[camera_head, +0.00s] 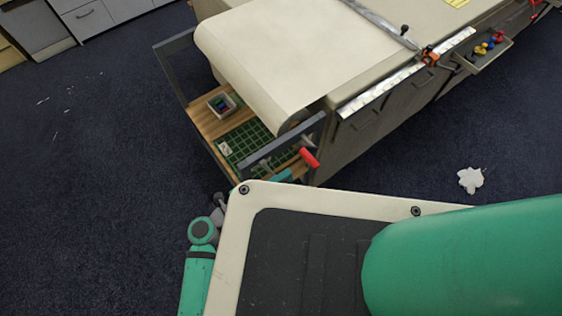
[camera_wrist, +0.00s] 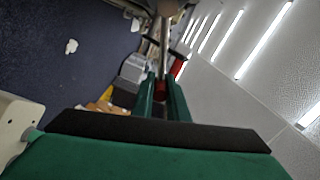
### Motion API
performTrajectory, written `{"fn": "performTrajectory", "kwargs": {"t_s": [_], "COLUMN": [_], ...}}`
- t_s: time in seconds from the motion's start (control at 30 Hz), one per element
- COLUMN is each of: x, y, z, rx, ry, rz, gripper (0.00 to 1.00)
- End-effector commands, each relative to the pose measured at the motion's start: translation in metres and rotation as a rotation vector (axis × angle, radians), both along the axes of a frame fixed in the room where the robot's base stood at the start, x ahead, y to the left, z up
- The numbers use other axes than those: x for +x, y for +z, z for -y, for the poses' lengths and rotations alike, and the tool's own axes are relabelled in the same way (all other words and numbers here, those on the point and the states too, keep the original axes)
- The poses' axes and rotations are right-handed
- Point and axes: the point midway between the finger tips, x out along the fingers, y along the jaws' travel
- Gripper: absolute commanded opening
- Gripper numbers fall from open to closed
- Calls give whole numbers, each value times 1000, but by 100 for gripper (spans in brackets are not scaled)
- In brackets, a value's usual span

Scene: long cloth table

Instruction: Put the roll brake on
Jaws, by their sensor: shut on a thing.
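The red brake handle (camera_head: 310,158) sits at the near end of the cloth table, beside the grey bracket of the roll holder. In the wrist view a red piece (camera_wrist: 160,87) shows between the two green fingers of my gripper (camera_wrist: 161,82), which is shut on it. The cream cloth roll (camera_head: 235,70) hangs over the table's end. I cannot tell the brake's exact position.
A wooden shelf (camera_head: 209,122) under the roll holds a green cutting mat (camera_head: 246,139) and a small box (camera_head: 222,104). A side tray (camera_head: 476,60) holds coloured items. A white scrap (camera_head: 470,180) lies on the dark floor. The floor at left is mostly clear.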

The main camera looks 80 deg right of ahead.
Motion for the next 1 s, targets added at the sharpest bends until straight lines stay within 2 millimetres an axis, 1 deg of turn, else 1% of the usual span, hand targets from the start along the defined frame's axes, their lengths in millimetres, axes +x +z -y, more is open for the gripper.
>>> {"fn": "performTrajectory", "kwargs": {"t_s": [0.13,0.17,0.2,0.23,0.53,0.63,0.77,1.0], "x": [-2,-2,-2,-2,1,6,19,51], "y": [-2,-3,-2,-2,-2,-2,-2,-3], "z": [0,0,0,0,-1,-5,-18,-50], "rx": [4,4,4,4,3,4,5,6], "ry": [-4,-4,-4,-3,1,4,5,4], "rz": [0,0,0,0,0,2,1,2], "gripper": [0,18,28,33,33,33,33,33]}}
